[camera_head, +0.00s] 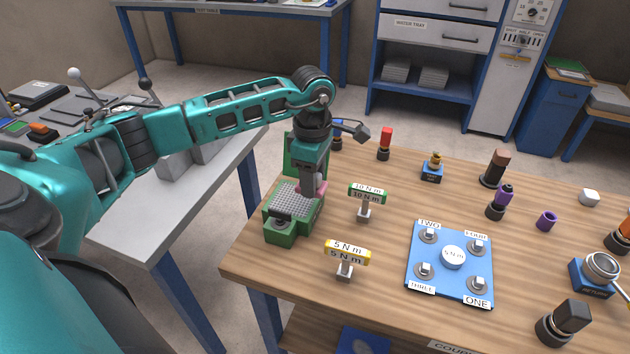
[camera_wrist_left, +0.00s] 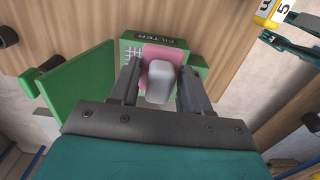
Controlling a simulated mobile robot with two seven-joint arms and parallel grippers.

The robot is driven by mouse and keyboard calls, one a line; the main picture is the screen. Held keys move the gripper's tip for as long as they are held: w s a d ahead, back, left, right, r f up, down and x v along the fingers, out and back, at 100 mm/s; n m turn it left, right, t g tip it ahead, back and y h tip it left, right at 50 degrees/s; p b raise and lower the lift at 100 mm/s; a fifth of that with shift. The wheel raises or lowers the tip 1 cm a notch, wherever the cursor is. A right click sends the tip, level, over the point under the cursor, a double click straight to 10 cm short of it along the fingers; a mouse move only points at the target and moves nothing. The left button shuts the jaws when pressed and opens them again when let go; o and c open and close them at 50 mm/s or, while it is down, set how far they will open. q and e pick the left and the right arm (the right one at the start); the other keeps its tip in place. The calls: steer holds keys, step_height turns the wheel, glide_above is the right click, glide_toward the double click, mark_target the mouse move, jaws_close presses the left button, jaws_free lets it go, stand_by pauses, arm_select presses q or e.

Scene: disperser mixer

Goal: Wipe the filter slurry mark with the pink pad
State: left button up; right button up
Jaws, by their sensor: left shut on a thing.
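The pink pad (camera_wrist_left: 166,55) shows in the left wrist view with a pale grey block-shaped grip (camera_wrist_left: 160,82) on it. My left gripper (camera_wrist_left: 155,85) is shut on the pad's grip, one finger on each side. In the head view the gripper (camera_head: 314,190) points down over the green filter box (camera_head: 283,238), and a little of the pink pad (camera_head: 320,188) shows beside the fingers. The pad lies over the box's mesh top, below its FILTER label. I cannot tell whether it touches the mesh. No slurry mark can be made out.
The box's green lid (camera_wrist_left: 75,95) stands open. The 10 N m sign (camera_head: 367,191) and 5 N m sign (camera_head: 347,253) stand close to its right. A blue plate (camera_head: 450,290) with several bolts lies farther right on the wooden table. Several small fittings stand behind.

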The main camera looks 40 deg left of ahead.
arm_select(q)
steer(key=shift+r, duration=1.6)
